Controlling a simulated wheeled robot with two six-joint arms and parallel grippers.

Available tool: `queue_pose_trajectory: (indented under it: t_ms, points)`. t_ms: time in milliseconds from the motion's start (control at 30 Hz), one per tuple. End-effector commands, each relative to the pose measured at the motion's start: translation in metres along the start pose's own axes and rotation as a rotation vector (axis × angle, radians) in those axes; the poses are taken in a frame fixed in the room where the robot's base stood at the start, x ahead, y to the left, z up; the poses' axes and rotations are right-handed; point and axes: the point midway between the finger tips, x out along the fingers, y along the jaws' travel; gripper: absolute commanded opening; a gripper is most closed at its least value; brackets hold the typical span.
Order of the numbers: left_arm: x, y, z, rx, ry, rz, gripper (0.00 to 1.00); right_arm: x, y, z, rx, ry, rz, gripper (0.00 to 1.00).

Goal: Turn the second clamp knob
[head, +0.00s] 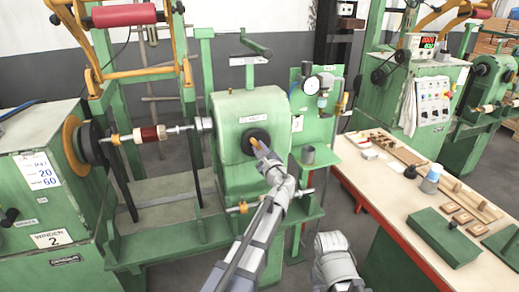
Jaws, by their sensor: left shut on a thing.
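A round black knob (250,141) sits on the front face of the green tailstock housing (232,107). My left gripper (263,150) reaches up to this knob from below and is shut on it. The fingers cover the knob's lower right part. A small orange-yellow clamp knob (238,208) shows on the rail below the housing. A red-brown coil (149,134) sits on the shaft between the left winder and the housing. Only a grey part of my right arm shows at the bottom; its gripper is not seen.
A pressure gauge (312,84) and a small grey cup (308,154) are just right of the housing. The left winder cabinet (50,195) stands at far left.

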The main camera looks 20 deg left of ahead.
Motion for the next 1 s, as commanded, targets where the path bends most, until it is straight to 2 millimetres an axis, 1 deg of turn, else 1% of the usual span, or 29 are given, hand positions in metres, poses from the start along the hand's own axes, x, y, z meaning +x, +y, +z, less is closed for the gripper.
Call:
queue_pose_trajectory:
  t_ms: [1000]
  points:
    - [-0.0005,0.0031,-0.0015,-0.969,0.001,0.002,0.0,0.0027,-0.0003,-0.0002,0.0,0.0,0.0,0.5]
